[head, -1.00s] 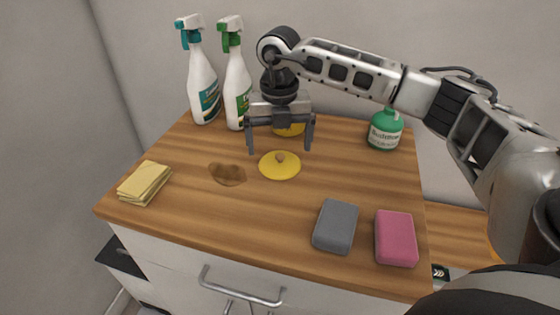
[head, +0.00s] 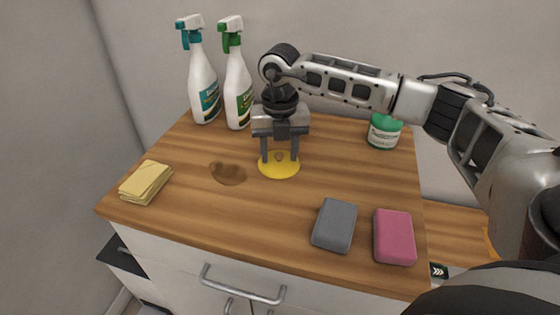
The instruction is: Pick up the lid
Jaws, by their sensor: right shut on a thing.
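A round yellow lid (head: 279,171) with a small knob lies on the wooden counter, near its middle. My right gripper (head: 279,159) comes down on it from above, with its fingers pointing straight down. The fingers are closed in on the lid's knob, one on each side. The lid looks flat on the counter; I cannot see a gap under it. My left gripper is not in view.
Two spray bottles (head: 205,90) (head: 238,92) stand at the back left. Yellow cloths (head: 146,183), a brown stain (head: 228,173), a grey sponge (head: 335,225) and a pink sponge (head: 395,237) surround the lid on the counter (head: 200,220).

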